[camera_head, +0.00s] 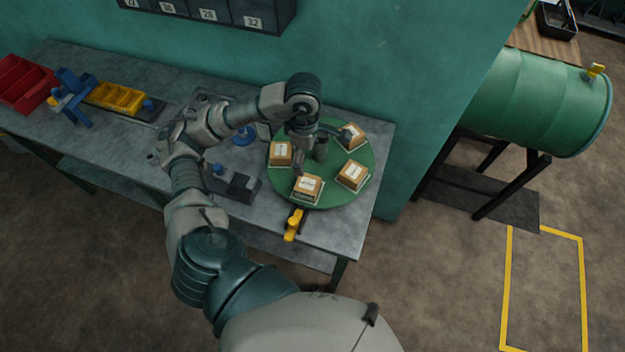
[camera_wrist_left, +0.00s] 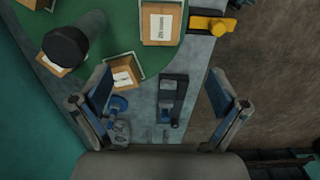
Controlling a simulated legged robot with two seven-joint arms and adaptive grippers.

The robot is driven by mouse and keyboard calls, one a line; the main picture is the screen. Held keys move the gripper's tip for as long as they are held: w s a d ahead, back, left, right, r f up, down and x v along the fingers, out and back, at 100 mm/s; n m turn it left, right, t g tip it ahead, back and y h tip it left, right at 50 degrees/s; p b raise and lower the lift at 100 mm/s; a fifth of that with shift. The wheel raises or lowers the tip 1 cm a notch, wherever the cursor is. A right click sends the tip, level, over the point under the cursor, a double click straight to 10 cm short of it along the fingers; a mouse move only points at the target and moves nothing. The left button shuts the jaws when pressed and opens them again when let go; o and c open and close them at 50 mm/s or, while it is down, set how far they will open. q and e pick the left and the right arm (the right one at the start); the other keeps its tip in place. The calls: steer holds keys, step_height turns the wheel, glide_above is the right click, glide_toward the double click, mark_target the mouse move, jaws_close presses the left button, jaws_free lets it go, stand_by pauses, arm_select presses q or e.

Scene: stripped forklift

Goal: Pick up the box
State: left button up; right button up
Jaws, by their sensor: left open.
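Several small tan boxes with white labels stand on a round green turntable (camera_head: 330,195). One is at its left (camera_head: 281,152), one at the front (camera_head: 307,184), one at the right (camera_head: 352,174) and one at the back right (camera_head: 352,134). The wrist view shows the front box (camera_wrist_left: 162,22), the left box (camera_wrist_left: 122,72) and part of another (camera_wrist_left: 52,66). My left gripper (camera_head: 317,147) is open above the turntable, near its dark centre post (camera_head: 321,149). In the wrist view its fingers (camera_wrist_left: 163,95) are wide apart with nothing held between them. My right gripper is out of view.
The turntable sits at the right end of a grey metal workbench (camera_head: 120,145). A yellow-handled lever (camera_head: 294,224) is at its front edge. A dark fixture (camera_head: 238,187) stands left of it. Red bins (camera_head: 24,82) and a yellow tray (camera_head: 115,97) are at far left. A green wall rises behind.

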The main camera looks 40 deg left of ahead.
arm_select(q)
glide_above(307, 182)
steer(key=s, duration=0.1)
step_height(307, 182, down, 6)
steer(key=shift+d+f, duration=0.1)
steer(key=f, duration=0.3)
steer(key=shift+w+d+f, duration=0.2)
steer(key=shift+w+f, duration=0.1)
steer(key=shift+f, duration=0.2)
steer(key=shift+f+p, duration=0.3)
steer(key=shift+f, duration=0.05)
steer(key=f, duration=0.3)
steer(key=f+p, duration=0.1)
steer(key=shift+w+a+f, duration=0.15)
steer(key=shift+a+f, duration=0.1)
steer(key=shift+f, duration=0.05)
steer(key=shift+d+r, duration=0.1)
steer(key=c, duration=1.5)
steer(key=shift+o, duration=0.2)
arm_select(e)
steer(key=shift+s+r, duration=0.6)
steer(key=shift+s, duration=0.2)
arm_select(q)
steer(key=shift+r, duration=0.15)
